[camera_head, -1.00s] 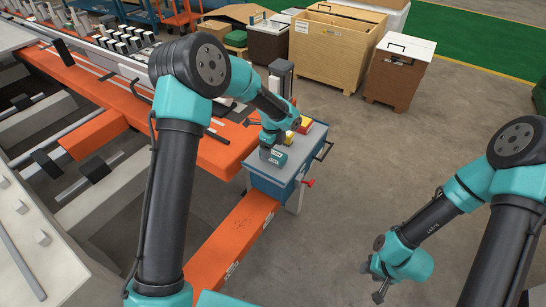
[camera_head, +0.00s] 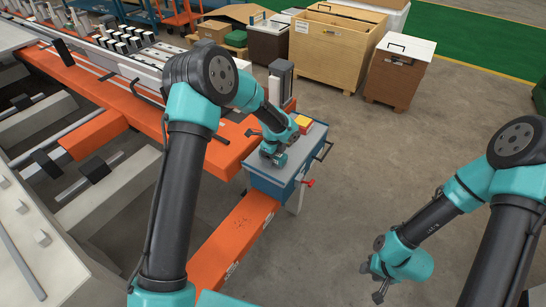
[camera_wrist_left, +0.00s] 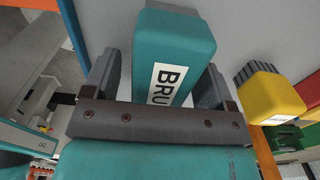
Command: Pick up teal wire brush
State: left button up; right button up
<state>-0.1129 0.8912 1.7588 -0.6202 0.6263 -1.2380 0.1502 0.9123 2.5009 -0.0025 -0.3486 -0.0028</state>
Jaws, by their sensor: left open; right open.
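The teal wire brush (camera_wrist_left: 180,45) has a white label whose visible letters read "BRU". It lies between the two fingers of my left gripper (camera_wrist_left: 165,85) in the left wrist view, and the fingers stand open on either side of it. In the head view my left gripper (camera_head: 272,156) is low over the grey top of the blue cabinet (camera_head: 268,177), and the brush is hard to tell apart from the teal wrist there. My right gripper (camera_head: 372,283) hangs open and empty over the floor at the right.
An orange beam (camera_head: 225,150) runs along the cabinet's left side. Wooden crates (camera_head: 335,45) stand behind. Floor right of the cabinet is clear.

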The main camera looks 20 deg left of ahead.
pick_arm(q)
jog(key=shift+c, duration=0.2)
jog(key=c, duration=1)
jog(key=shift+r, duration=0.2)
jog(key=shift+r, duration=0.3)
notch_tip(320, 180, up, 3)
jog(key=shift+f, duration=0.1)
jog(key=s+d+r, duration=0.1)
jog(key=s+d, duration=0.3)
jog(key=s, duration=1.1)
jog(key=shift+s+d+r, duration=0.15)
jog(key=shift+s+d, duration=0.05)
